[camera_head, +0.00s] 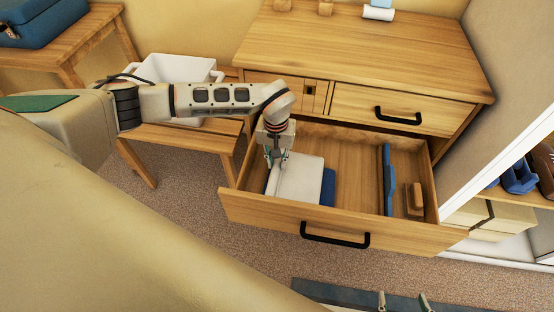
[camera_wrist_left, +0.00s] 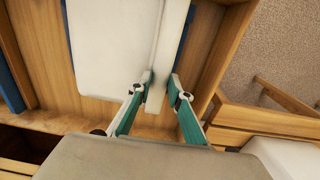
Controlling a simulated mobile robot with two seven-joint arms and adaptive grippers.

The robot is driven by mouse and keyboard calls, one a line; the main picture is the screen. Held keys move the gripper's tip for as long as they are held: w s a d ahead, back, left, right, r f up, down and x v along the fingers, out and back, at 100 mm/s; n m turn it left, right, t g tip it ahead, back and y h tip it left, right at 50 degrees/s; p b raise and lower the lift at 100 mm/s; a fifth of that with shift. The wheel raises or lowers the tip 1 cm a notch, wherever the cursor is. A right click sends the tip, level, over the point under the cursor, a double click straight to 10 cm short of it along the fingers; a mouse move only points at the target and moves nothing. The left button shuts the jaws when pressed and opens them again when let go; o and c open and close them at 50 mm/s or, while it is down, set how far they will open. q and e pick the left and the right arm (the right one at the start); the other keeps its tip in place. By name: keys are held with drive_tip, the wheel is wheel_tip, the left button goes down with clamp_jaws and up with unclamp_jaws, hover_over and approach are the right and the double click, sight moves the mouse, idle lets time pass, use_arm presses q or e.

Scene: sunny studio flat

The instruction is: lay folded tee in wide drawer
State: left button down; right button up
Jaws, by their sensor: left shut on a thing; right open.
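The folded tee (camera_head: 299,178) is a white, flat bundle inside the open wide drawer (camera_head: 270,210), at its left end. My left gripper (camera_head: 277,160) reaches down into the drawer from above and is shut on the tee's edge near the back. In the left wrist view the tee (camera_wrist_left: 110,50) shows with a fold line, and the left gripper's teal fingertips (camera_wrist_left: 160,77) are on either side of its edge strip. I cannot tell whether the tee rests fully on the drawer floor. My right gripper (camera_head: 403,302) shows only as open fingertips at the bottom edge.
A blue folded item (camera_head: 328,187) lies beside the tee, partly covered. A narrow blue piece (camera_head: 388,180) and a wooden block (camera_head: 414,198) are in the drawer's right part. Bare floor lies between. A white bin (camera_head: 178,68) stands on a bench at left.

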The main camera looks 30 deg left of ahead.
use_arm(q)
drive_tip(key=shift+f, duration=0.3)
drive_tip(key=c, duration=1.8)
unclamp_jaws()
drive_tip(key=shift+c, duration=0.2)
drive_tip(key=shift+r, duration=0.1)
drive_tip(key=shift+r, duration=0.3)
wheel_tip(320, 180, up, 12)
drive_tip(key=p, duration=0.2)
drive_tip(key=shift+r, duration=0.25)
